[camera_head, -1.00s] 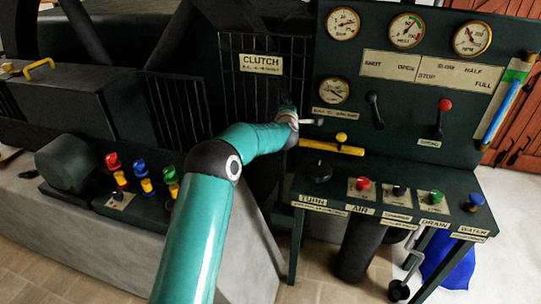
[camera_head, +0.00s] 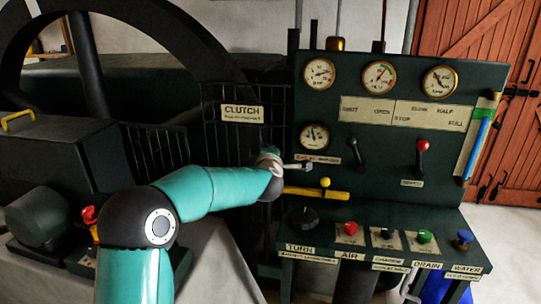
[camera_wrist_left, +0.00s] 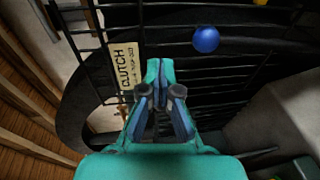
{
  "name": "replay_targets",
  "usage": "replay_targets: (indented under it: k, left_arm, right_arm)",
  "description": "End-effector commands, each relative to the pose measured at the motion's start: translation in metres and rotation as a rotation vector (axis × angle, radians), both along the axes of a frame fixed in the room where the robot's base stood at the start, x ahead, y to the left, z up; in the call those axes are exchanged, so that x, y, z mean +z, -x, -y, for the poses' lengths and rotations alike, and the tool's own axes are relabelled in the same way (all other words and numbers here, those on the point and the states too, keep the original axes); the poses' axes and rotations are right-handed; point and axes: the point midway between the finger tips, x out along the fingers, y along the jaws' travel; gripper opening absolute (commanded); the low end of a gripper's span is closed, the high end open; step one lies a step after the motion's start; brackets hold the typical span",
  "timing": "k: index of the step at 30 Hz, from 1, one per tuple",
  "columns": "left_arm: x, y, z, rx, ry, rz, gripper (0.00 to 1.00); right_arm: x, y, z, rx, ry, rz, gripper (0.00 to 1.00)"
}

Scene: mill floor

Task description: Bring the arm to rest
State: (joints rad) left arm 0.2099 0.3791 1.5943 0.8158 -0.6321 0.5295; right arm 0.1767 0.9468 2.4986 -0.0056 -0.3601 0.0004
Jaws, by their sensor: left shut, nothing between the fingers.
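My teal left arm comes in from the bottom left in the head view. Its left gripper (camera_head: 270,160) is at the left edge of the gauge panel (camera_head: 350,95), below and right of the CLUTCH sign (camera_head: 243,114). A pale bar shows beside it; I cannot tell if they touch. In the wrist view the left gripper (camera_wrist_left: 160,75) is shut and empty, in front of the black grating. The CLUTCH sign (camera_wrist_left: 125,72) is to its left, and a blue ball (camera_wrist_left: 206,39) is up and right. My right gripper is not in view.
A yellow handle (camera_head: 318,193) is just below and right of the gripper. The panel carries a black lever (camera_head: 355,152) and a red-knobbed lever (camera_head: 421,155). A shelf below holds several knobs, including a red one (camera_head: 350,228). A large dark wheel (camera_head: 195,50) stands behind.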

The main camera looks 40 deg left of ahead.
Motion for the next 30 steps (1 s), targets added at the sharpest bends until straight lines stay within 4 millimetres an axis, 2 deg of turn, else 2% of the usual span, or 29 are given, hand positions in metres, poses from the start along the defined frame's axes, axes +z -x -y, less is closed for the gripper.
replay_targets:
  k: [6, 23, 26, 29, 30]
  left_arm:
    - [0.009, 0.011, 0.008, 0.0, -0.001, 0.001, 0.0]
    - [0.008, 0.01, 0.009, -0.001, 0.0, -0.003, 0.0]
    - [-0.007, 0.004, 0.014, -0.01, 0.005, -0.026, 0.0]
    - [-0.04, -0.004, 0.025, -0.031, 0.016, -0.079, 0.0]
    - [-0.06, -0.006, 0.033, -0.046, 0.019, -0.115, 0.0]
  right_arm:
    - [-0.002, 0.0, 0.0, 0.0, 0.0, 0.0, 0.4]
    - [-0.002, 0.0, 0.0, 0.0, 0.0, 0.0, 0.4]
    - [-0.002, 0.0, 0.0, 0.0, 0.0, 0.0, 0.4]
    - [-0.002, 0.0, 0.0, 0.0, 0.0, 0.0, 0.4]
    - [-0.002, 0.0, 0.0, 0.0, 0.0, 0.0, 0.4]
